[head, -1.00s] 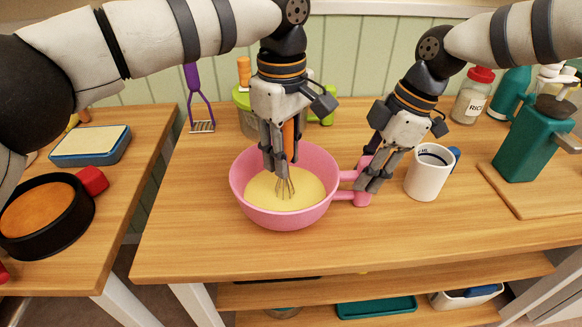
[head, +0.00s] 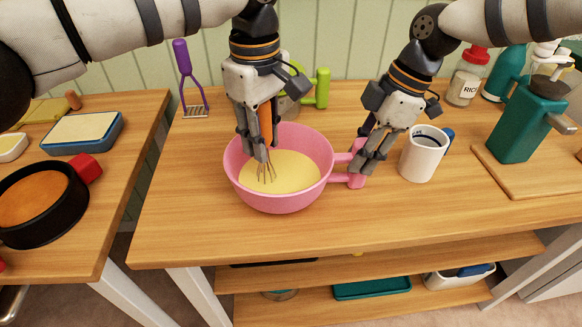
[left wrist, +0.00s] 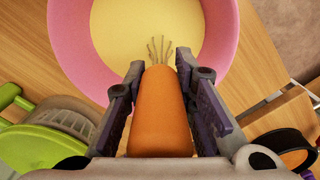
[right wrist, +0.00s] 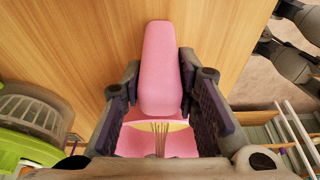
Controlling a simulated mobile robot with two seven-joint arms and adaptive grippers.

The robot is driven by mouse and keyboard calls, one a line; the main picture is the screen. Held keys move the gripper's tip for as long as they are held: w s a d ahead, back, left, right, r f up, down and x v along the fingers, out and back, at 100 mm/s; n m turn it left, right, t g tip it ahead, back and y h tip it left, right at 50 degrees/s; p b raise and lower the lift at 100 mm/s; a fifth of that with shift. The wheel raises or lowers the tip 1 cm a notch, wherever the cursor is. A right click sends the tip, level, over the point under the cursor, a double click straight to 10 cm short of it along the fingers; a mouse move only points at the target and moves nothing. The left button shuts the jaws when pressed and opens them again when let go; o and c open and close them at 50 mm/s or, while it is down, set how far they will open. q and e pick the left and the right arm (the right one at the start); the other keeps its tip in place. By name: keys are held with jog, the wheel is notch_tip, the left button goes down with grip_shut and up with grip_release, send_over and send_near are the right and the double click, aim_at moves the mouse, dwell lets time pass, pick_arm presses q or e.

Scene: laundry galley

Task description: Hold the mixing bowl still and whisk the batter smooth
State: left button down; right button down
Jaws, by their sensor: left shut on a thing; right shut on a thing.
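The pink mixing bowl (head: 285,203) stands upright on the wooden table and holds smooth-looking yellow batter (head: 290,173). My left gripper (head: 262,152) is shut on the orange handle of the whisk (left wrist: 160,115). The whisk's wires dip into the batter at the left part of the bowl. My right gripper (head: 368,172) is shut on the bowl's pink handle (right wrist: 160,70), at the bowl's right side. The whisk wires also show beyond the handle in the right wrist view. The wire tips are hidden in the batter.
A white mug (head: 423,155) stands close to the right of my right gripper. A green dispenser (head: 518,128) stands on a board further right. A purple masher (head: 190,85) and a green-handled container (head: 318,90) are behind. The table's front left is clear.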

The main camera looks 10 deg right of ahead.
pick_arm(q)
jog(key=shift+d+f, duration=0.1)
jog(key=shift+d, duration=2.35)
jog(key=shift+a, duration=2.45)
jog(key=shift+d, duration=0.1)
jog(key=shift+d, duration=2.35)
jog(key=shift+a, duration=2.45)
jog(key=shift+d, duration=2.45)
